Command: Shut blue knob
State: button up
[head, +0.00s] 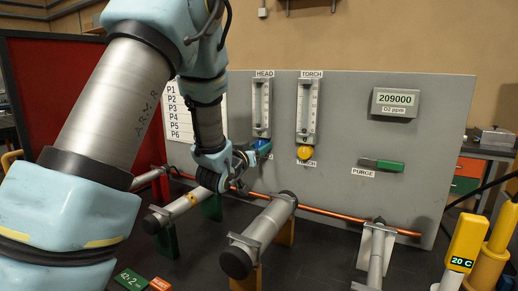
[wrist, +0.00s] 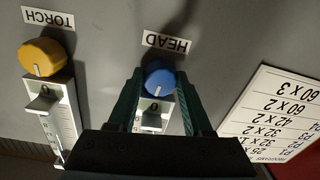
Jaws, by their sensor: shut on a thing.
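The blue knob (wrist: 158,79) sits on the grey panel under the HEAD label, between the two green fingers of my gripper (wrist: 160,74) in the wrist view, which shows the panel upside down. My gripper is shut on the knob, one finger on each side. A white pointer line on the knob shows beside a "0" mark.
A yellow knob (head: 304,152) under the TORCH flowmeter (head: 307,106) is close on the right. A green PURGE lever (head: 390,166) and an O2 display (head: 397,102) are farther right. A copper pipe (head: 330,215) and grey clamps (head: 265,235) lie below my gripper.

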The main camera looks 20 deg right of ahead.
grip_shut()
jog(key=shift+n+b, duration=0.7)
jog(key=shift+n, duration=0.1)
jog(key=o, duration=0.9)
grip_release()
jog(key=b+v, duration=0.3)
jog(key=v, duration=0.7)
jog(key=shift+s+a+b, duration=0.25)
jog(key=shift+s+b, duration=0.05)
jog(key=shift+b, duration=0.1)
